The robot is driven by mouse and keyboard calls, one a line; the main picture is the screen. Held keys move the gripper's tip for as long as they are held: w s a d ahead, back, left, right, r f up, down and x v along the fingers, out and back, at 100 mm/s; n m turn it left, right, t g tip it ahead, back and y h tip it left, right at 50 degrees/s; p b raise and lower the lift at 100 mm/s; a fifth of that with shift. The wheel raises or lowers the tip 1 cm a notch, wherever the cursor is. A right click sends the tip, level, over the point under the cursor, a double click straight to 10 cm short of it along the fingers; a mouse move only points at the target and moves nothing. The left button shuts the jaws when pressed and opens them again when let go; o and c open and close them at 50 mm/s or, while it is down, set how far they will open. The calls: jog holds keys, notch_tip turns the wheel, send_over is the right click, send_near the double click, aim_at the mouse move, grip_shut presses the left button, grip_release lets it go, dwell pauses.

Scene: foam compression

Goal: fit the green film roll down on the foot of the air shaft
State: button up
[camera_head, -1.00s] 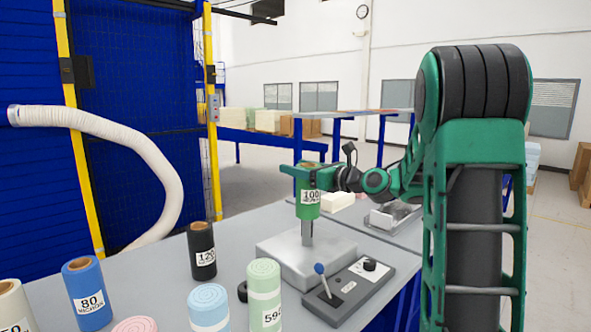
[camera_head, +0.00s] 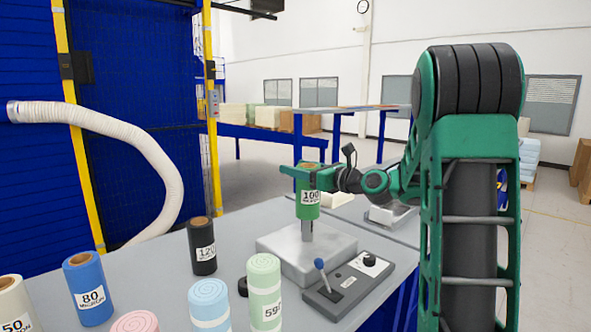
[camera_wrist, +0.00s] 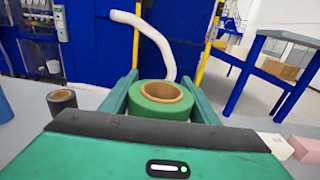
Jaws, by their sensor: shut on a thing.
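The green film roll (camera_head: 308,208), labelled 100, is upright with its lower end around the top of the air shaft (camera_head: 307,230). The shaft stands on a grey block (camera_head: 290,250), and its lower part shows bare below the roll. My gripper (camera_head: 300,170) is shut on the roll near its top. In the wrist view the roll (camera_wrist: 160,106) sits between my two fingers, its brown core open at the top.
A panel (camera_head: 345,285) with a blue-knobbed lever and a black knob lies in front of the block. A black roll (camera_head: 202,247), a blue roll (camera_head: 90,290) and several pale foam rolls stand to the left. A white hose (camera_head: 150,160) hangs behind.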

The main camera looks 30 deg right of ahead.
aim_at(308, 191)
jog(key=shift+f, duration=3.95)
jog(key=o, duration=1.9)
jog(key=shift+s+d+r, duration=0.4)
jog(key=shift+s+r, duration=0.1)
jog(key=shift+s, duration=0.6)
jog(key=shift+s+d+r, duration=0.4)
jog(key=shift+s+r, duration=0.05)
jog(key=shift+s, duration=0.6)
jog(key=shift+s+d+r, duration=0.4)
jog(key=shift+s+r, duration=0.1)
jog(key=shift+s, duration=0.6)
jog(key=shift+s, duration=0.15)
